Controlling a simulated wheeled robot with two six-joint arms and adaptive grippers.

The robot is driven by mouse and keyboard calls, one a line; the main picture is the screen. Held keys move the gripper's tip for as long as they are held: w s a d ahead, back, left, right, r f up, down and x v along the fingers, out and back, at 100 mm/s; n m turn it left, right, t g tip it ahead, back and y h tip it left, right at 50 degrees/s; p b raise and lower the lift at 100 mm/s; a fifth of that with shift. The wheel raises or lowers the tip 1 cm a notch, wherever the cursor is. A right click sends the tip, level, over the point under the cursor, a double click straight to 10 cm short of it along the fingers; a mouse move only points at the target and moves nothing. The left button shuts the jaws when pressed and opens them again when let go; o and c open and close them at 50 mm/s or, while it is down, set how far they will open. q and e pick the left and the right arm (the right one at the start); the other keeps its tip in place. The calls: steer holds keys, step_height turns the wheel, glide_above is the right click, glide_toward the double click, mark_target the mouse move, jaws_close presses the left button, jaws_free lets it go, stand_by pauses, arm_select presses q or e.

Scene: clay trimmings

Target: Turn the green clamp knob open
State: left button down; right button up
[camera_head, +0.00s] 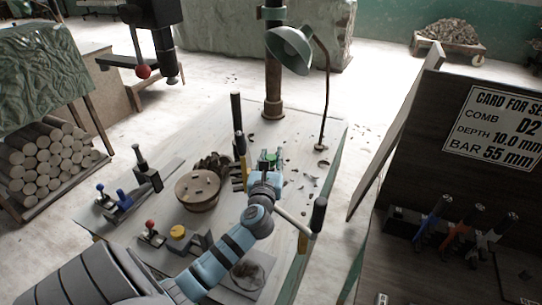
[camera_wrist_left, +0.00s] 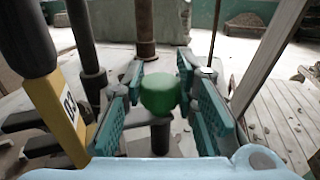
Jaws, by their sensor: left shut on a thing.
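The green clamp knob (camera_wrist_left: 159,94) sits between the teal-padded fingers of my left gripper (camera_wrist_left: 160,108) in the left wrist view. A dark post stands below the knob. In the head view my left gripper (camera_head: 265,165) is over the far part of the work table, shut on the green knob (camera_head: 271,158), which is mostly hidden by the fingers. My right gripper does not show in either view.
A yellow and black upright tool (camera_head: 239,138) stands close left of my left gripper; it also shows in the left wrist view (camera_wrist_left: 60,112). A green lamp (camera_head: 290,48) rises behind.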

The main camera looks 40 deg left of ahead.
mark_target(271, 156)
arm_select(q)
steer(key=m+t+h+p, duration=0.1)
steer(key=m+h, duration=0.1)
steer(key=h, duration=0.1)
steer(key=shift+m+t+h, duration=0.3)
steer(key=shift+t, duration=0.1)
steer(key=shift+m+t+h+b, duration=0.35)
steer(key=shift+m+t+h, duration=0.15)
steer(key=shift+m+h, duration=0.9)
steer(key=shift+h, duration=0.5)
steer(key=c, duration=1.3)
jaws_free()
step_height(271, 156, up, 10)
steer(key=shift+a, duration=0.1)
